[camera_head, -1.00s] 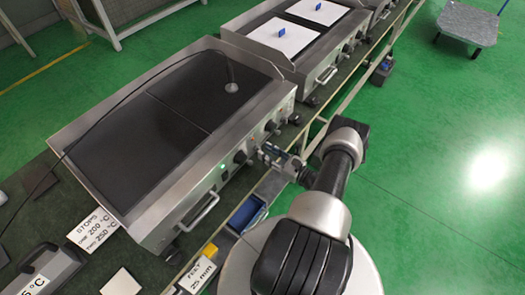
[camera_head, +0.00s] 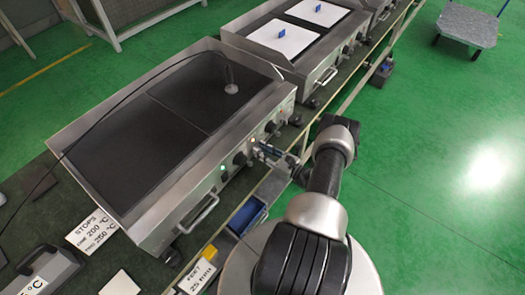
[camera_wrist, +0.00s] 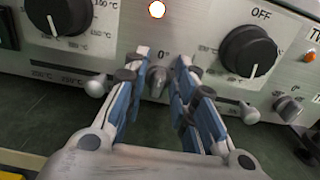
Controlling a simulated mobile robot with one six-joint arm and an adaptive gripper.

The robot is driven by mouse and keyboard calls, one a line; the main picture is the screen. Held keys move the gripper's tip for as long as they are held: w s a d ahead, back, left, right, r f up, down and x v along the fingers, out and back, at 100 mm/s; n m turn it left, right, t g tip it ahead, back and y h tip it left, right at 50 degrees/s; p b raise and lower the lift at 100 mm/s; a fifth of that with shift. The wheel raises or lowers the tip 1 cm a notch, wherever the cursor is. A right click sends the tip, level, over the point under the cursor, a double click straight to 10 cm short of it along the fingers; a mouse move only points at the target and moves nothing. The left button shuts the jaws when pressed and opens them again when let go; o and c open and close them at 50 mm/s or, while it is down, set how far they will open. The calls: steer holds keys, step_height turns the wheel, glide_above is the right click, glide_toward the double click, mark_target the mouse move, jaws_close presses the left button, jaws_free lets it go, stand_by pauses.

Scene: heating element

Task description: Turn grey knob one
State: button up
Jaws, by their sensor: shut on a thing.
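The grey knob (camera_wrist: 157,82) is a small metal knob on the griddle's front panel, under a 0° mark. In the wrist view it sits between the fingertips of my gripper (camera_wrist: 164,72). The blue-padded fingers are closed around it, partly hiding its sides. In the head view my gripper (camera_head: 268,152) reaches the front panel of the near griddle (camera_head: 215,160), and the knob is too small to make out there. Another small grey knob (camera_wrist: 288,107) is on the panel further right.
Black dials (camera_wrist: 248,52) and (camera_wrist: 58,15) flank my gripper. A lit lamp (camera_wrist: 157,9) is above the grey knob. A metal handle (camera_head: 201,211) sticks out at the front. A blue bin (camera_head: 247,215) is below. Green floor is open at right.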

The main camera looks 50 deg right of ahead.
steer(key=shift+f+m+b, duration=0.1)
steer(key=shift+m+b, duration=0.2)
steer(key=shift+m, duration=0.1)
steer(key=shift+d+m+b, duration=0.1)
steer(key=shift+m+b, duration=0.2)
steer(key=shift+m, duration=0.4)
steer(key=m, duration=0.3)
steer(key=shift+d, duration=0.15)
steer(key=m, duration=0.6)
steer(key=shift+d+f+m, duration=0.2)
steer(key=shift+f+m, duration=0.05)
steer(key=shift+m, duration=0.15)
steer(key=o, duration=0.7)
steer(key=s, duration=0.8)
steer(key=s+d, duration=0.1)
steer(key=s, duration=0.3)
